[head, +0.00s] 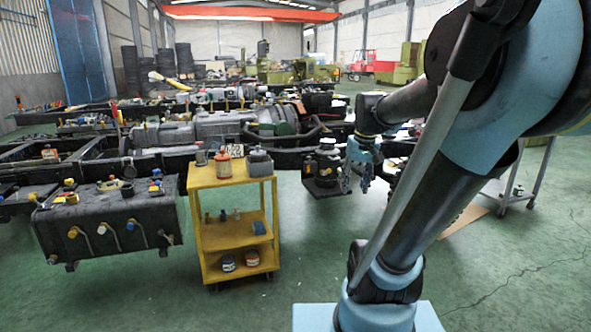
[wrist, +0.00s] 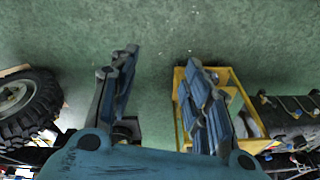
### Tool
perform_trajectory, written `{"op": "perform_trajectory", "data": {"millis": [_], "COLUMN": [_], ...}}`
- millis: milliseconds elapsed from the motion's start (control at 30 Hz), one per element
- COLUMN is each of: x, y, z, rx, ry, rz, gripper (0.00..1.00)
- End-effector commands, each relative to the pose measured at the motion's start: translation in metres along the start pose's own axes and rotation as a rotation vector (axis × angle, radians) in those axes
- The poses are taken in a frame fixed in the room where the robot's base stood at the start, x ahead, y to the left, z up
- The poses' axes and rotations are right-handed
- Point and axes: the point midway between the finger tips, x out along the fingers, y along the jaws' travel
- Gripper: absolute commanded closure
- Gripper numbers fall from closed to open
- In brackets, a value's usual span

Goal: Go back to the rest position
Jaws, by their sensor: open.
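My gripper (head: 356,184) hangs from my arm right of centre in the head view, fingers pointing down. In the wrist view its two blue fingers (wrist: 161,60) are spread apart with only green floor between their tips. It is open and holds nothing. It is to the right of the yellow cart (head: 222,236) and in front of the chassis frames, apart from the cart in the head view. In the wrist view the cart (wrist: 242,88) shows partly behind the right finger.
A dark tank (head: 105,222) with caps hangs from the chassis at left. A tyre (wrist: 28,100) is at the wrist view's left. Green floor (head: 500,265) is open at right.

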Motion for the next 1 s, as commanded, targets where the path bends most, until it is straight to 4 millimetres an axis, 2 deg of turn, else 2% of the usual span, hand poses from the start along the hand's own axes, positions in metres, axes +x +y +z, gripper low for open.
{"op": "perform_trajectory", "data": {"millis": [33,100,300,500,700,1000], "x": [0.007,0.016,0.047,0.078,0.094,0.096], "y": [-0.001,-0.002,-0.003,-0.002,-0.001,-0.001], "z": [0.017,0.038,0.094,0.139,0.159,0.161], "rx": [0.003,0.01,0.026,0.041,0.05,0.051], "ry": [0.0,0.0,0.001,0.004,0.006,0.006], "rz": [0.005,0.015,0.04,0.06,0.072,0.073], "gripper": [0.56,0.56,0.56,0.56,0.56,0.56]}}
